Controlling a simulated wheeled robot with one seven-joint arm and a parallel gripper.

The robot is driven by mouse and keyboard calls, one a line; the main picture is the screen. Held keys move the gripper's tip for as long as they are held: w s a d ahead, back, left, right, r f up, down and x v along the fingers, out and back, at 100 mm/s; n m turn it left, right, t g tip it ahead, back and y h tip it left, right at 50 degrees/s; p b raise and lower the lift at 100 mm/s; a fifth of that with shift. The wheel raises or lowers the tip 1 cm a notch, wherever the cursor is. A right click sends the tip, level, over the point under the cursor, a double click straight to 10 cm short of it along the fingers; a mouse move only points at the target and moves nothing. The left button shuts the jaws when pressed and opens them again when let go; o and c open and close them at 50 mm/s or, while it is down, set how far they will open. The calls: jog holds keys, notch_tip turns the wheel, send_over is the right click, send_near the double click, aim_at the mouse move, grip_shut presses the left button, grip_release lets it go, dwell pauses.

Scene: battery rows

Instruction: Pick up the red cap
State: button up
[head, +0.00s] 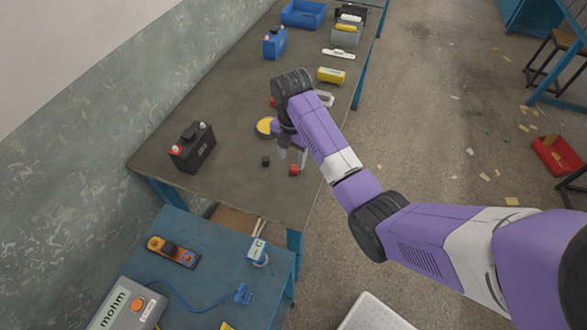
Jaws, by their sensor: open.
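A small red cap (294,170) lies on the brown tabletop (235,185) near its right edge. My gripper (292,157) points down just behind and above the cap, with its fingers apart and nothing seen between them. I cannot tell how high the fingertips are above the table. A small black cap (266,161) lies to the left of the red cap. Another small red thing, partly hidden by my arm, shows farther back (273,102).
A black battery (193,149) stands at the left, and a round yellow-topped item (266,126) lies behind the black cap. A blue bench (215,245) is in front.

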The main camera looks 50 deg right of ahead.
aim_at(295, 168)
jog(key=shift+s+d+f+p, duration=0.1)
jog(key=shift+d+f+p, duration=0.1)
jog(key=shift+f, duration=0.8)
jog(key=shift+s+d+f+p, duration=0.1)
jog(key=shift+f+p, duration=0.1)
jog(key=shift+f, duration=0.8)
jog(key=shift+d+f+p, duration=0.15)
jog(key=shift+f+p, duration=0.05)
jog(key=shift+f, duration=0.8)
grip_shut()
